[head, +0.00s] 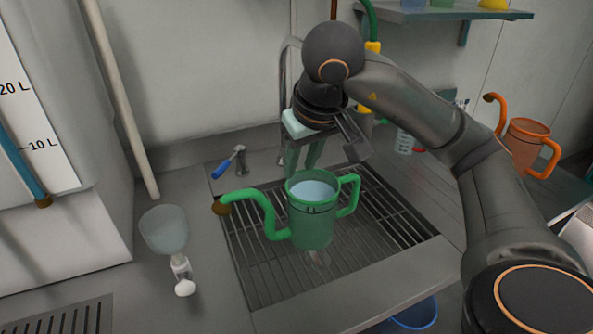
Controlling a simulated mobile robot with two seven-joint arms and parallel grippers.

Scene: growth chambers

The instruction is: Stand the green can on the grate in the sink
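The green can (312,228) is upright over the sink grate (255,268), its curved spout pointing left and its handle to the right. Pale blue shows inside its rim. Whether its base rests fully on the bars is hard to tell. My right gripper (303,163) reaches down just behind the can's rim, its greenish fingers a little apart with nothing visible between them. The rim hides the fingertips, so contact with the can's back is unclear. My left gripper is out of view.
A blue-handled tap (228,164) is behind the grate. An orange can (525,142) and a small measuring beaker (404,142) are at the right. A blue bucket (414,315) is below the front edge.

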